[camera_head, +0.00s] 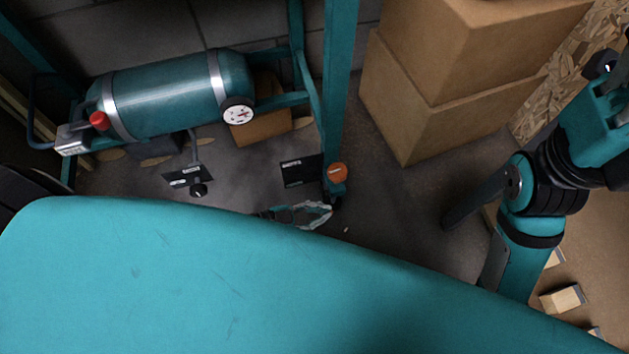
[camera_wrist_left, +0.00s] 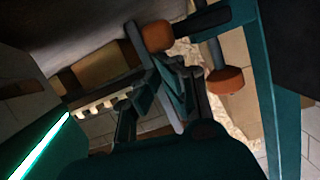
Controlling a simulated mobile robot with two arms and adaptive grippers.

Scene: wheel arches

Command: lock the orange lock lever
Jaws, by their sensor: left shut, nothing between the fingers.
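An orange round part (camera_head: 337,173) sits low on the teal upright post in the head view. In the left wrist view, an orange end (camera_wrist_left: 157,36) sits on a short dark bar, and a second orange knob (camera_wrist_left: 225,80) hangs below the bar's right end. I cannot tell which of these is the lock lever. My left gripper (camera_head: 315,213) is just below and left of the orange part in the head view; its fingers (camera_wrist_left: 172,82) are shut and empty, close beneath the dark bar in the wrist view. A large teal form hides my left arm. My right gripper is out of view.
A teal tank (camera_head: 170,93) with a gauge and red knob lies in the frame at the left. The teal post (camera_head: 338,75) stands beside the work area. Cardboard boxes (camera_head: 440,120) are stacked behind, right of it. Bare floor lies between the post and my right arm.

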